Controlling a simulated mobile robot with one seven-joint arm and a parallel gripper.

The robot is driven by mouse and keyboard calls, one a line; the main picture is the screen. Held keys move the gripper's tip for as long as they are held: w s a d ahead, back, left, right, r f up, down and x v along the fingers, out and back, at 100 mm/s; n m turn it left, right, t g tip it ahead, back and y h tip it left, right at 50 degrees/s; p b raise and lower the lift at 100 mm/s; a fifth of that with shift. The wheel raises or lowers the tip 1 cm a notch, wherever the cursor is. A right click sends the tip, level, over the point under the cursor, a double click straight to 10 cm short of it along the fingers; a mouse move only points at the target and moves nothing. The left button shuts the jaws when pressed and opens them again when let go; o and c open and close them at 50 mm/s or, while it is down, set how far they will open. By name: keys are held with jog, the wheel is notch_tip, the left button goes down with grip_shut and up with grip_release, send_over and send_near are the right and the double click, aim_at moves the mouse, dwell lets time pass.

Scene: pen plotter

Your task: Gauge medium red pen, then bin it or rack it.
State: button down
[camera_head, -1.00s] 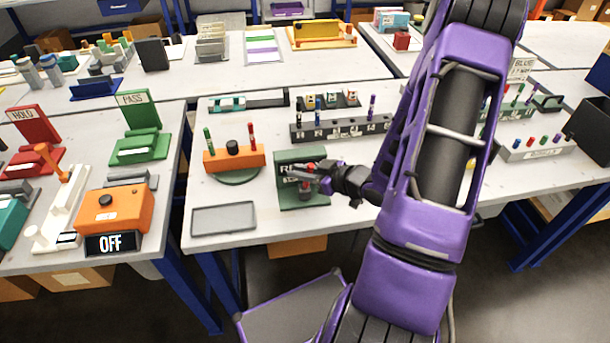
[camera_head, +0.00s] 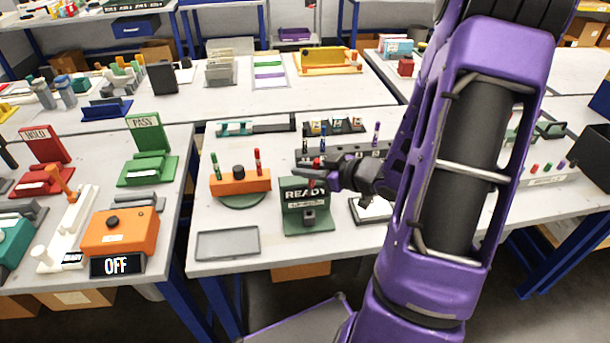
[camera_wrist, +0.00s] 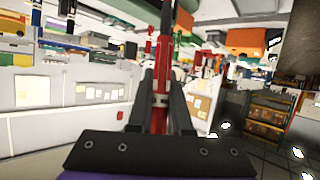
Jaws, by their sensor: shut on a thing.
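My gripper (camera_head: 322,178) is shut on a red pen (camera_wrist: 161,88), which stands lengthwise between the two fingers in the wrist view. In the head view only small red parts of the held pen (camera_head: 313,182) show. The gripper is at the upper right of a green gauge stand (camera_head: 291,211) whose sign reads READY; a small dark grey socket sits at its front. A dark pen rack (camera_head: 310,154) with marked slots stands behind, partly hidden by my arm. An orange holder (camera_head: 228,186) on a green round base carries a green pen and a red pen.
An empty grey tray (camera_head: 228,243) lies at the front left of this table. A white pad with a dark frame (camera_head: 372,211) lies right of the gauge. On the left table stand an orange box (camera_head: 118,238) with an OFF display, a PASS stand (camera_head: 148,134) and a HOLD stand (camera_head: 40,146).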

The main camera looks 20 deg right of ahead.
jog(key=f, duration=0.2)
jog(key=w+f+g, duration=0.1)
jog(key=f, duration=0.1)
jog(key=f+g, duration=0.1)
jog(key=f, duration=0.1)
jog(key=shift+w+a+m+h, duration=0.15)
jog(key=shift+w+m+h, duration=0.15)
jog(key=shift+f, duration=0.2)
dwell(0.7)
jog(key=c, duration=0.8)
grip_release()
jog(key=shift+r, duration=0.1)
jog(key=shift+o, duration=0.2)
